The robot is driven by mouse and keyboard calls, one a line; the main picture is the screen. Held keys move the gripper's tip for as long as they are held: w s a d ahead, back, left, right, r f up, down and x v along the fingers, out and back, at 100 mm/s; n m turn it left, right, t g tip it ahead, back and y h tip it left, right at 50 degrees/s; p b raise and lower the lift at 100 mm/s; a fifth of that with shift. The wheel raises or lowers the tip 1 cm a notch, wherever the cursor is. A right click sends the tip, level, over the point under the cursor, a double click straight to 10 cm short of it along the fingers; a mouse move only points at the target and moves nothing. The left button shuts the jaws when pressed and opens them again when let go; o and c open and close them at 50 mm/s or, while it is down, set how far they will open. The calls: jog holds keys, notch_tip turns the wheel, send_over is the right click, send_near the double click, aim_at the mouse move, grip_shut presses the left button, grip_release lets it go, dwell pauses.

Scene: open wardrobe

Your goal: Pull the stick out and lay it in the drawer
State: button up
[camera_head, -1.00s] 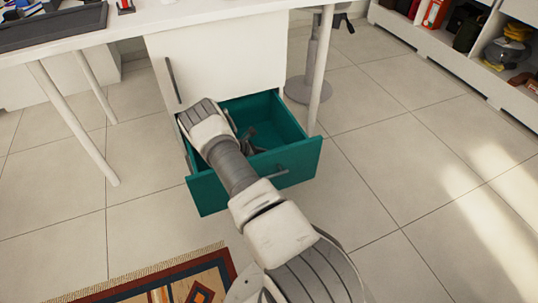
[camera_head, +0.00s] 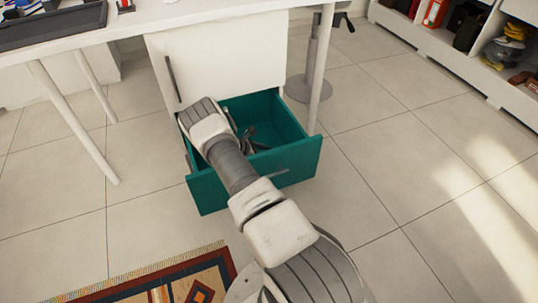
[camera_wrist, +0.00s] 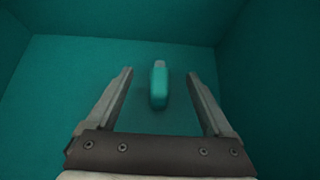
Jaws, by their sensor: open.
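The open teal drawer (camera_head: 296,168) sticks out from the white cabinet under the desk in the head view. Its teal floor and walls (camera_wrist: 60,75) fill the wrist view. A small teal stick with a pale grey tip (camera_wrist: 159,86) lies on the drawer floor. It lies between the two fingers of my gripper (camera_wrist: 160,82) in the wrist view, with a gap on each side. My gripper is open, and its fingers touch nothing that I can see. In the head view my gripper (camera_head: 251,139) is inside the drawer, partly hidden by my arm, and the stick cannot be made out.
The white cabinet (camera_head: 225,60) stands behind the drawer, with a desk leg (camera_head: 321,70) close to its right. A black tray (camera_head: 50,25) lies on the desk. A patterned rug (camera_head: 160,280) lies at the front left. The floor at right is clear.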

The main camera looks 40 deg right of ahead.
jog(key=shift+r, duration=0.1)
jog(key=a+r+p, duration=0.3)
jog(key=r+p, duration=0.1)
jog(key=r, duration=0.3)
jog(key=shift+w, duration=0.4)
jog(key=shift+r, duration=0.15)
dwell(0.6)
